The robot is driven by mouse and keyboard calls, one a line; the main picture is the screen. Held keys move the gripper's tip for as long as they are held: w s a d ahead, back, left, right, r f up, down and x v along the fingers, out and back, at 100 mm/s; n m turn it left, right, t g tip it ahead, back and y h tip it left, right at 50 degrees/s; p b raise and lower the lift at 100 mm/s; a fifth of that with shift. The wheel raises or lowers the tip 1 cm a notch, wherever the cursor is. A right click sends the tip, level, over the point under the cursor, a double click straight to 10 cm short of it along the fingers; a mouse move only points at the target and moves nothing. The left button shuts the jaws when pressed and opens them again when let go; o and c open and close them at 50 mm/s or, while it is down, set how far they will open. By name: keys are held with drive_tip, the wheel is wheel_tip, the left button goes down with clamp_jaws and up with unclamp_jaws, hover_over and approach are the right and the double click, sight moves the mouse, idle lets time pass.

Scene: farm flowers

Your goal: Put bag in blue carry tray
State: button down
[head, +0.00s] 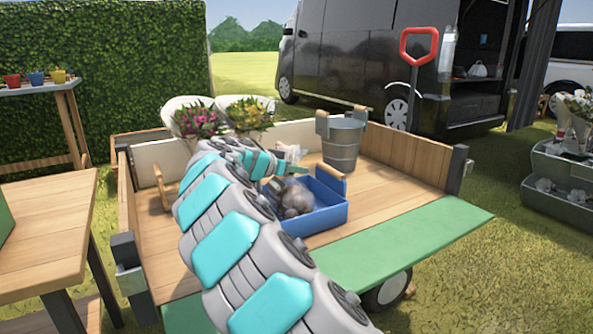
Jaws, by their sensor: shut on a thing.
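The blue carry tray (325,217) sits on the wooden bed of the cart, with a wooden handle at its right end. A clear bag of brown, roundish things (297,198) is in or just above the tray, behind its front wall; I cannot tell whether it touches the floor of the tray. My gripper (291,168) is over the tray's back left side and appears shut on the upper part of the bag, where pale crumpled plastic shows. My arm hides the tray's left end and much of the gripper.
A metal bucket (342,143) stands behind the tray. Wrapped bouquets (249,114) are at the cart's back left. The bed right of the tray is clear (400,190). A green flap (410,255) lies along the front. A wooden table (45,235) stands at left.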

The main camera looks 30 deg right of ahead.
drive_tip(key=shift+f, duration=0.1)
drive_tip(key=c, duration=0.6)
unclamp_jaws()
drive_tip(key=shift+r, duration=0.25)
drive_tip(key=v, duration=1.2)
drive_tip(key=shift+f, duration=0.15)
